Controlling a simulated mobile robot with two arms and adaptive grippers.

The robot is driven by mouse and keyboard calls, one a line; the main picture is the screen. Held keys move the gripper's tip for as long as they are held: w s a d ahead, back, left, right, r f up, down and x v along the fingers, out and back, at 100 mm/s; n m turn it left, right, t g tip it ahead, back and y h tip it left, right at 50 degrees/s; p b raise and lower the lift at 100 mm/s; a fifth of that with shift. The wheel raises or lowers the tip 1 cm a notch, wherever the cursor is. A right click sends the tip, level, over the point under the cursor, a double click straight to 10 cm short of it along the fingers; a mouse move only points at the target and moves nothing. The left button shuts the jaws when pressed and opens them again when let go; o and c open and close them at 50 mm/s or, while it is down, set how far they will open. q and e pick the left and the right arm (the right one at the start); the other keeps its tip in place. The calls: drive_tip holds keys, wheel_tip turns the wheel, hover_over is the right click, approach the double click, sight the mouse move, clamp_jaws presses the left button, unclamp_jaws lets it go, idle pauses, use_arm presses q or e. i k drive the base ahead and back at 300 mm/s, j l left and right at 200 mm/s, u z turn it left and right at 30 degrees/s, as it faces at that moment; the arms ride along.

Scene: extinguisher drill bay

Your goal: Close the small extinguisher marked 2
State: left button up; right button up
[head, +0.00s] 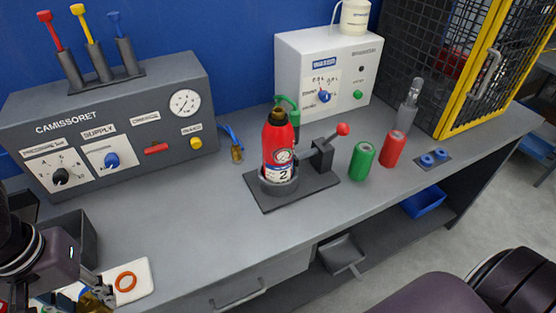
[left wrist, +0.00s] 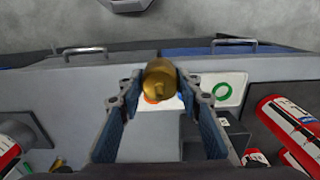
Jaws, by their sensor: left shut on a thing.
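The small red extinguisher marked 2 (head: 277,148) stands upright in a dark round holder (head: 262,184) on a base plate with a red-knobbed lever (head: 342,129). Its top shows a dark brassy neck, with a green curved part (head: 286,102) at or just behind it; I cannot tell if they touch. My left gripper (head: 93,294) is at the lower left of the head view, over the bench near a white mat, well away from this extinguisher. In the left wrist view, its fingers (left wrist: 160,88) are shut on a brass fitting (left wrist: 159,75). My right gripper is out of view.
An orange ring (head: 125,281) lies on the white mat (head: 143,270); the wrist view also shows a green ring (left wrist: 222,94). A green can (head: 362,161) and a red can (head: 393,149) stand right of the holder. Grey (head: 130,120) and white (head: 300,55) consoles line the back. Bench between mat and holder is clear.

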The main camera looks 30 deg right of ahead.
sight(277, 141)
drive_tip(key=z, duration=0.85)
